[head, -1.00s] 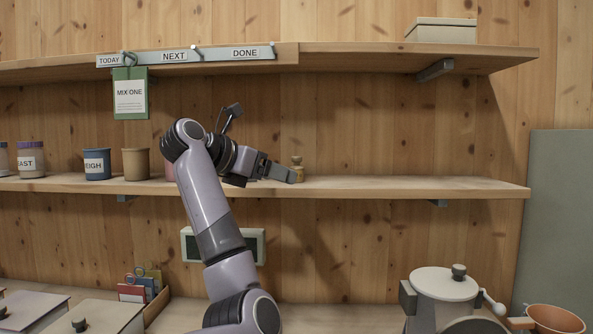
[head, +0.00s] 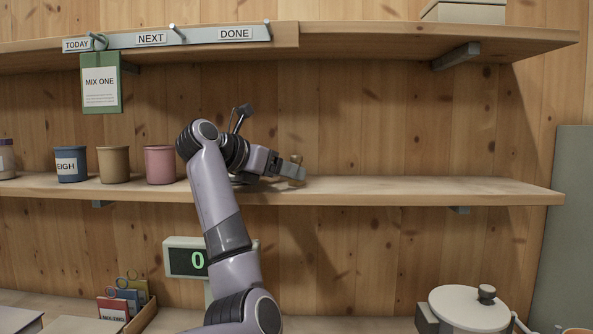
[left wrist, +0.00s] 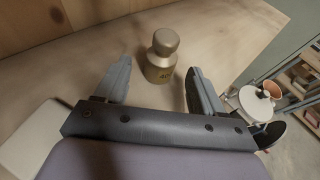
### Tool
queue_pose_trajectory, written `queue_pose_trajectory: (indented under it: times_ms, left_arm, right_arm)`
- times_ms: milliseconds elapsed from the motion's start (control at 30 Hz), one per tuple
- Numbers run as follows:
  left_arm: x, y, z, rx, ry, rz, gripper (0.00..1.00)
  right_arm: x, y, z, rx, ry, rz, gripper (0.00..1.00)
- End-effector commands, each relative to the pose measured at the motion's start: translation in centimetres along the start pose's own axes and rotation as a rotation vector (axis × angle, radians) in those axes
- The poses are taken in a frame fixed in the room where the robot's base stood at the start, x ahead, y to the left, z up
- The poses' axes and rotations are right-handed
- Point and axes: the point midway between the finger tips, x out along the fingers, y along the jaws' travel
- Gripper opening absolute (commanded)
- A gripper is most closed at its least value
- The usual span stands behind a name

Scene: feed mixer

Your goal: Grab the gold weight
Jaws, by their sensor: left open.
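The gold weight (left wrist: 160,58) stands upright on the wooden shelf. It has a round knob on top and a dark marking on its side that I cannot read fully. In the left wrist view my left gripper (left wrist: 158,82) is open, with the weight just ahead of and between its two fingertips. In the head view the weight (head: 296,161) shows only in part behind the fingers of my left gripper (head: 292,172). I cannot tell whether a finger touches it. My right gripper is not in view.
Blue, tan and pink cups stand on the middle shelf (head: 420,190) left of my arm. The shelf right of the weight is clear. A scale display (head: 187,261) reads 0 below. A lidded pot (head: 468,308) stands at lower right. The upper shelf (head: 380,38) overhangs.

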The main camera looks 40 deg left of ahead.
Motion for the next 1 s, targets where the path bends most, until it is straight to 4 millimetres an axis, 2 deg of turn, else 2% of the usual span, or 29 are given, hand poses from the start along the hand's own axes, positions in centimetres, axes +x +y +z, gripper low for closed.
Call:
queue_pose_trajectory:
  times_ms: [100, 233, 533, 567, 700, 767, 1000]
  left_arm:
    - [1.9, -0.1, 0.5, 0.000, 0.004, -0.003, 0.69]
    - [3.5, -0.1, 0.4, 0.000, 0.002, -0.002, 0.69]
    - [4.2, -0.1, 0.3, 0.000, 0.000, -0.001, 0.69]
    - [4.2, -0.1, 0.3, 0.000, 0.000, -0.001, 0.62]
    - [4.1, -0.1, 0.3, 0.000, 0.000, -0.001, 0.17]
    - [4.1, -0.1, 0.3, 0.000, 0.000, -0.001, 0.00]
    - [4.0, -0.1, 0.5, 0.001, -0.004, 0.000, 0.00]
  right_arm:
    - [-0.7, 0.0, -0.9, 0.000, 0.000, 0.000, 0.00]
    - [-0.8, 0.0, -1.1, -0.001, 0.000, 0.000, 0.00]
    - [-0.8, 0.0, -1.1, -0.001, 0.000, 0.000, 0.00]
    - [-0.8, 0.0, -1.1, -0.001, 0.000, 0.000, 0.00]
    - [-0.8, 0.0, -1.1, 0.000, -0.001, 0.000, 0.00]
    - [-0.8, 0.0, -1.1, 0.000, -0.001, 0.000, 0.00]
    - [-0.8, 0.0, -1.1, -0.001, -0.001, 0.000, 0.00]
